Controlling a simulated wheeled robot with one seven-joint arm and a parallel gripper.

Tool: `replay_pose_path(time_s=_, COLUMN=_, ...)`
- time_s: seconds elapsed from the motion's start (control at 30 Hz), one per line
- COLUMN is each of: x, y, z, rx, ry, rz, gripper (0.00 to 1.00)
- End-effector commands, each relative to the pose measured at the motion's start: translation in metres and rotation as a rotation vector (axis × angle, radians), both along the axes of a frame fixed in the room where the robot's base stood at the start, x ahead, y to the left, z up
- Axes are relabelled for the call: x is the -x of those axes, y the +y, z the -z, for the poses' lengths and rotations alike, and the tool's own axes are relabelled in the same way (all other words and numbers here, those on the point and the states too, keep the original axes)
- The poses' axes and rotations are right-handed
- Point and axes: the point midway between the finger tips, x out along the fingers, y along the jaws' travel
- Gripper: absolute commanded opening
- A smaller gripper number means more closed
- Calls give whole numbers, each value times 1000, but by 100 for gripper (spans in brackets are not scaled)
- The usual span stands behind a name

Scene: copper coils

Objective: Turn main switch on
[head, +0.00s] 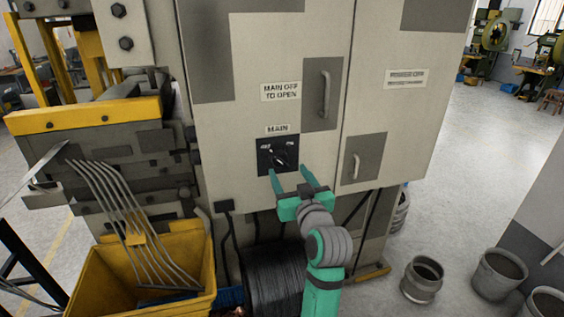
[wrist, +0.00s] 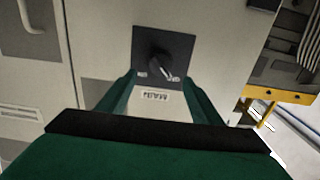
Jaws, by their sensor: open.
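The main switch (head: 278,155) is a dark rotary knob on a black square plate under a "MAIN" label on the front of a grey cabinet (head: 235,140). Its handle points up and to the left in the head view, between small marks at either side that are too small to read surely. The switch also shows in the wrist view (wrist: 160,63), upside down. My green gripper (head: 289,178) is open, with its two fingers apart just in front of the plate's lower part. In the wrist view the fingers flank the knob from below, and nothing is between them.
A door handle (head: 324,94) and another handle (head: 356,166) stick out right of the switch. A black coil (head: 275,280) lies below the cabinet. Metal pots (head: 422,280) stand on the floor at right.

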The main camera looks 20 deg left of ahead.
Motion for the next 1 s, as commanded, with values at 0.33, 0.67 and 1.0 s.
replay_pose_path(time_s=0.33, x=-49, y=33, z=0, rx=-1, ry=1, rz=-1, gripper=59)
replay_pose_path(time_s=0.67, x=-65, y=43, z=0, rx=0, ry=0, rz=1, gripper=59)
replay_pose_path(time_s=1.0, x=-65, y=43, z=0, rx=0, ry=0, rz=1, gripper=28)
